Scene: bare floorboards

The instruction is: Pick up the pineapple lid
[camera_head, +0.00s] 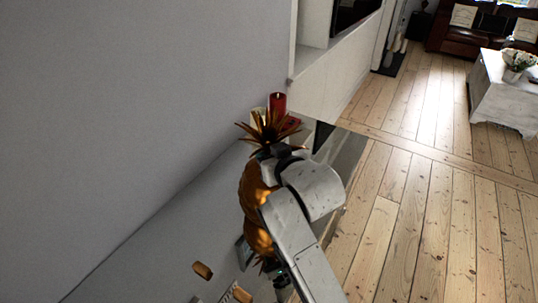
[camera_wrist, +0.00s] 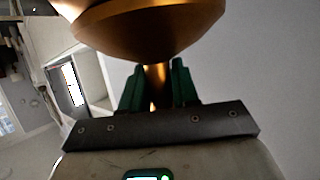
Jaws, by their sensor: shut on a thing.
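A golden-brown pineapple piece shows in the head view, with a spiky leaf crown (camera_head: 266,129) at the top and a rounded, lobed body (camera_head: 254,190) below it. My arm covers much of its right side. My gripper (camera_wrist: 157,78) has its green fingers on both sides of a narrow golden neck in the wrist view, shut on it. A wide, smooth golden part (camera_wrist: 150,32) flares above the fingers. In the head view the fingertips are hidden. I cannot tell where lid and body part.
A red candle (camera_head: 278,104) stands just behind the leaf crown, near a pale candle. A plain grey wall (camera_head: 130,110) fills the left. Small brown items (camera_head: 202,270) lie low in front. A white table (camera_head: 505,90) stands far right. The floorboards (camera_head: 430,220) at right are clear.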

